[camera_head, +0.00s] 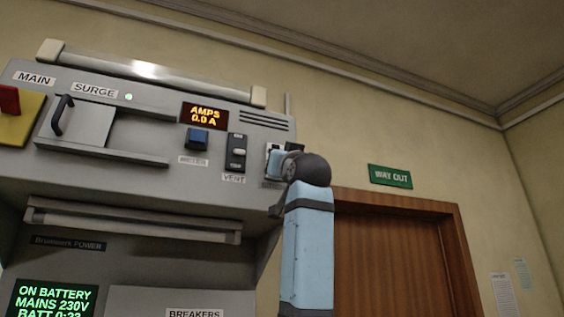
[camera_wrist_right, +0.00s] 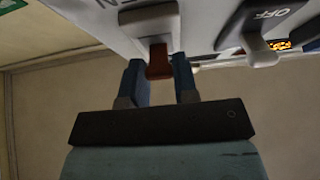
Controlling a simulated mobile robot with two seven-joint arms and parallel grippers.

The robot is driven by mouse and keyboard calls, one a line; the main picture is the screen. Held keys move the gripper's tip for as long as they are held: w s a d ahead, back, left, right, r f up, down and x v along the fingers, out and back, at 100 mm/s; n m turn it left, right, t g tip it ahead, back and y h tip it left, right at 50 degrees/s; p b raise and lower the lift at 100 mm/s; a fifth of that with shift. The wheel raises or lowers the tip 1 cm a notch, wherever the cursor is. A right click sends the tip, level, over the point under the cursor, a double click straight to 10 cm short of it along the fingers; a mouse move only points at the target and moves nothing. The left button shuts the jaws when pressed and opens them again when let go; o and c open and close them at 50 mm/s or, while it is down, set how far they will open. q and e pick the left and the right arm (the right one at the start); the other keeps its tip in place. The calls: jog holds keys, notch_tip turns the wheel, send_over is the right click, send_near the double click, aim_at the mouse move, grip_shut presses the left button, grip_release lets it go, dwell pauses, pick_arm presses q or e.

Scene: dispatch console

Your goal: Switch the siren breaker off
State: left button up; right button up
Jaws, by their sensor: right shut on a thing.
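A switch with a white upper part and a red-brown lever (camera_wrist_right: 159,64) is on the panel in the right wrist view. Its label is cut off and mostly unreadable, so I cannot read the word siren. My right gripper (camera_wrist_right: 158,74) has its two blue fingers on either side of this lever and is shut on it. In the head view my right gripper (camera_head: 279,162) is at the panel's right end, right of the VENT switch (camera_head: 236,152), and hides most of the switch there. My left gripper is in neither view.
The grey console (camera_head: 130,185) carries a red MAIN handle (camera_head: 9,100), a SURGE cover (camera_head: 88,123) with a black handle, and a blue METER button (camera_head: 197,139). In the right wrist view, a neighbouring switch (camera_wrist_right: 258,45) marked OFF is close to the right. A wooden door (camera_head: 390,262) stands behind.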

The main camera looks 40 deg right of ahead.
dwell(0.4)
jog(key=o, duration=0.8)
jog(key=shift+o, duration=0.6)
jog(key=shift+w, duration=0.2)
jog(key=b+v, duration=0.4)
jog(key=v, duration=0.9)
jog(key=shift+s+f, duration=0.25)
jog(key=shift+f, duration=0.15)
